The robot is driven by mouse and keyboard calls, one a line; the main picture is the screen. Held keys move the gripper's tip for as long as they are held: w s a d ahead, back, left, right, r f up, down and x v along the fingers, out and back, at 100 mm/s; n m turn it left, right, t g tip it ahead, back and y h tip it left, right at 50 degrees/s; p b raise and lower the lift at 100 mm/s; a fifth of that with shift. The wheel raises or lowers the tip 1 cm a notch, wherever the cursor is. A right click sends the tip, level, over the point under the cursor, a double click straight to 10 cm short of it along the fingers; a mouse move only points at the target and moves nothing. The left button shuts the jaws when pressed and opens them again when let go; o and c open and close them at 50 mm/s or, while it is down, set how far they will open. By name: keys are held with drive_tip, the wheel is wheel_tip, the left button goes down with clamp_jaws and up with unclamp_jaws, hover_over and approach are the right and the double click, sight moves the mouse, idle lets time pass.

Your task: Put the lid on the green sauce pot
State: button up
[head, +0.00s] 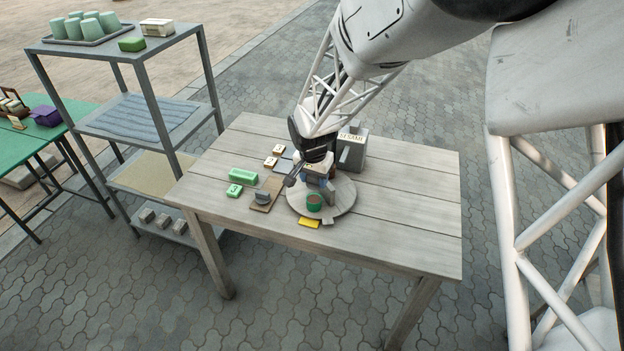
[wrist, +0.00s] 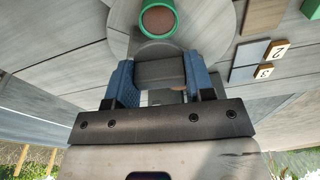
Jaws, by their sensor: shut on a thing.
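The green sauce pot (head: 314,203) stands uncovered on a round grey board (head: 345,198), with brown contents showing at its top. The pot (wrist: 174,20) also shows at the top of the wrist view, just beyond my fingers. My gripper (head: 320,176) is low over the round board, close behind the pot. In the wrist view, my two blue fingers (wrist: 159,75) are shut on a grey piece (wrist: 160,72) with a rounded far edge. I cannot tell for sure whether this piece is the lid. Its underside is hidden.
A brown board with a grey knobbed piece (head: 262,197) lies left of the round board. A grey block labelled SESAME (head: 352,150) stands behind my gripper. The table's right side (head: 415,205) is clear.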

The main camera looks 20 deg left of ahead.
drive_tip(key=shift+f, duration=0.2)
drive_tip(key=shift+f, duration=2.2)
drive_tip(key=shift+f, duration=0.4)
idle(0.7)
drive_tip(key=o, duration=1.4)
drive_tip(key=shift+r, duration=0.15)
drive_tip(key=shift+r, duration=3.35)
drive_tip(key=shift+r, duration=0.1)
